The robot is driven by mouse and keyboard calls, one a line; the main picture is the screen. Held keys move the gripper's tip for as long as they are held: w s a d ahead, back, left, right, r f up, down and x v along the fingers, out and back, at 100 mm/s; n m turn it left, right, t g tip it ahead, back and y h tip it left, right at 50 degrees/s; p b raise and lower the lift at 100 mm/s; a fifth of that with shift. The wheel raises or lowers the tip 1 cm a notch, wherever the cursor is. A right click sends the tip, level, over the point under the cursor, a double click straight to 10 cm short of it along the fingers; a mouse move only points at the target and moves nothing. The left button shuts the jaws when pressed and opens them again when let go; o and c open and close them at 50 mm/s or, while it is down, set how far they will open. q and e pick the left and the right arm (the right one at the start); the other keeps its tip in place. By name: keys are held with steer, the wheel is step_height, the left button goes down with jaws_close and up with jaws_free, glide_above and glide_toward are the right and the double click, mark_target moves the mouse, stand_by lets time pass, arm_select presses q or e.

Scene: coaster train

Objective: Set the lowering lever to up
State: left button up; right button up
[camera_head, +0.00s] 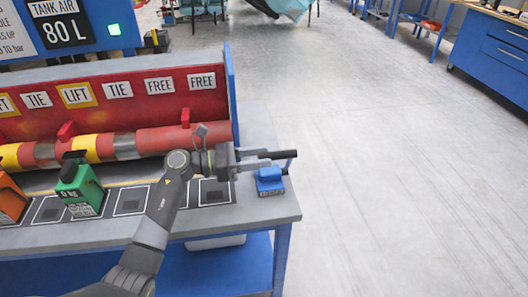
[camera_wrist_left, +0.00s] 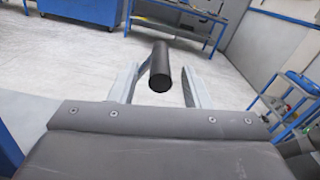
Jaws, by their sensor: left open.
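The lowering lever has a blue base (camera_head: 270,185) at the right end of the bench and a black grip (camera_head: 283,154) held above it by a short blue arm. In the left wrist view, the black grip (camera_wrist_left: 160,70) lies between the two pale fingers, pointing toward the camera, with a gap on each side. My left gripper (camera_head: 263,161) is open and reaches to the grip from the left. Part of the grip is hard to separate from the fingers in the head view. My right gripper is not in view.
A red and yellow tube (camera_head: 160,140) runs along the red labelled panel (camera_head: 130,108). The floor to the right is clear.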

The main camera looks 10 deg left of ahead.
arm_select(q)
steer(key=shift+x, duration=0.85)
steer(key=shift+c, duration=0.4)
jaws_close()
